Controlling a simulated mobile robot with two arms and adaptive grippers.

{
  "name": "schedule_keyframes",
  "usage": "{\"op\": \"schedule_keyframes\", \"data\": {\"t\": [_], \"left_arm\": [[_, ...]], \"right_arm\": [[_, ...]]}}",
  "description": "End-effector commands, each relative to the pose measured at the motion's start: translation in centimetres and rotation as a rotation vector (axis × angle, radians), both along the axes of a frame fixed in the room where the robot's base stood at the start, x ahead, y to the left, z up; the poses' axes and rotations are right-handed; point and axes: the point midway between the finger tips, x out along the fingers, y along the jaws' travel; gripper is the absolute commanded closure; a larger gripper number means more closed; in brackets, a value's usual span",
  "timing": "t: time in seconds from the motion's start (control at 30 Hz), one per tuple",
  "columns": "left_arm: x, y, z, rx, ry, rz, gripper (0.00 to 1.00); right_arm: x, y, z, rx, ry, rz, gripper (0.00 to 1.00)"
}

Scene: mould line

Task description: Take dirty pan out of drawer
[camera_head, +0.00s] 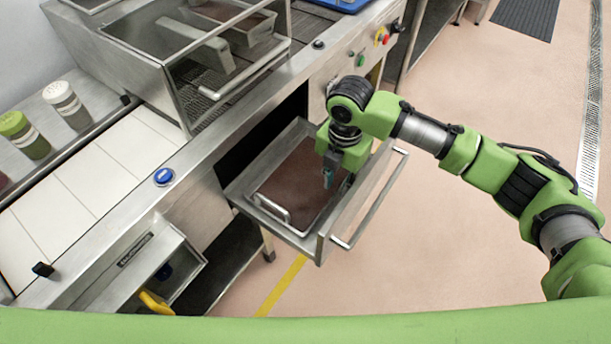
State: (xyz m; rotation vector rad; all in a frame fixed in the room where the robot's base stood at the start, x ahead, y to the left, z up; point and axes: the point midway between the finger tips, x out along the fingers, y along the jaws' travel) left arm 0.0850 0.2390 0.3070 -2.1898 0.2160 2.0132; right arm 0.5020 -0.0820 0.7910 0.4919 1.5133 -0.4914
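The dirty pan (290,186) is a shallow metal pan with a brown inside and a wire handle at its near left end. It lies in the open drawer (341,214), which is pulled out from under the counter. My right gripper (328,180) points down over the right side of the pan, close to its rim. Its fingers are small and partly dark, and I cannot tell whether they are open or touch the rim. My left gripper is not in view.
A glass-fronted metal cabinet (225,70) with a pan inside stands on the counter. Shakers (66,105) stand at the left. A second compartment (150,265) is at the lower left. The floor (480,240) right of the drawer is clear.

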Motion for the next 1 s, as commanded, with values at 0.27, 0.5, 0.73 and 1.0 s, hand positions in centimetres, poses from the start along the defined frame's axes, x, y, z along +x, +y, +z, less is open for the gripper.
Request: {"op": "schedule_keyframes", "data": {"t": [0.27,0.5,0.73,1.0], "left_arm": [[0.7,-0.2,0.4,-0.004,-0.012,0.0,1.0],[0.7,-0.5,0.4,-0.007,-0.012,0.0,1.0],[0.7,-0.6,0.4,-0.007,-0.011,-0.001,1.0],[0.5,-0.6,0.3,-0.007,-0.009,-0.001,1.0]], "right_arm": [[0.5,-0.1,-3.8,-0.001,0.002,0.0,0.77],[0.5,-0.1,-4.2,-0.001,0.001,0.001,0.77],[0.5,-0.1,-4.1,-0.001,0.001,0.001,1.0],[0.5,-0.1,-4.0,-0.001,-0.001,0.0,1.0]]}}
